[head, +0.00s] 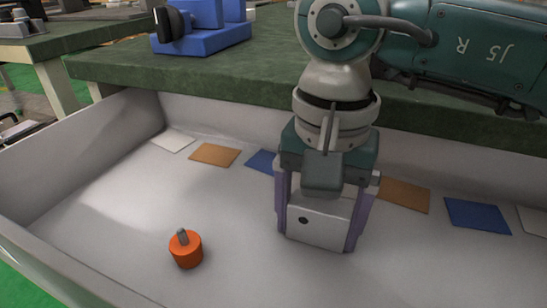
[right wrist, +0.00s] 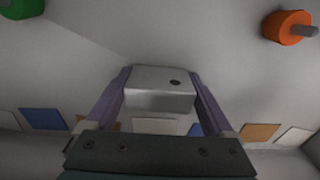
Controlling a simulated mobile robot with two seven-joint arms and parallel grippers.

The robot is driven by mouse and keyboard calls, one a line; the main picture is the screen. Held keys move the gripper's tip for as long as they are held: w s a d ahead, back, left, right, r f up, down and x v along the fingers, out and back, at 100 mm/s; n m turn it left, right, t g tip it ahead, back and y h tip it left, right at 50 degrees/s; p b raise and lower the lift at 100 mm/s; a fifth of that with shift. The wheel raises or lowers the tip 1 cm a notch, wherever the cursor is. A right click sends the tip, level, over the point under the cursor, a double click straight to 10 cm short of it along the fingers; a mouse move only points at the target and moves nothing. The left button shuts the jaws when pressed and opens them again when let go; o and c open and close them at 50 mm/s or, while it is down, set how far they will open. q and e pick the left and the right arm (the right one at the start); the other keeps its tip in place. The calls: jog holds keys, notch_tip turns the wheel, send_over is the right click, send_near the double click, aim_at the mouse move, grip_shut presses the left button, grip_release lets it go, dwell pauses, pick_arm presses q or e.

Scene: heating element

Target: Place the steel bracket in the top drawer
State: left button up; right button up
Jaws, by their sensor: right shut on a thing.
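My right gripper (head: 322,222) is inside the open drawer (head: 100,222), pointing down. Its two purple fingers are shut on the steel bracket (head: 318,224), a pale grey metal block with a small dark hole. In the right wrist view the bracket (right wrist: 160,88) sits between both fingers of the gripper (right wrist: 160,92). The bracket is low over the drawer floor; I cannot tell whether it touches. My left gripper is not in view.
An orange cylinder with a grey stem (head: 186,250) stands on the drawer floor, left of the gripper. A green part (right wrist: 22,8) shows in the right wrist view. Coloured flat squares (head: 214,155) line the drawer's back. The green worktop (head: 190,75) overhangs behind, bearing a blue vise-like object (head: 205,30).

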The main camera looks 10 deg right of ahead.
aim_at(319, 208)
jog(key=shift+f, duration=0.15)
jog(key=o, duration=1.4)
jog(key=shift+r, duration=0.5)
notch_tip(319, 208, up, 11)
jog(key=p, duration=0.3)
jog(key=shift+r, duration=0.2)
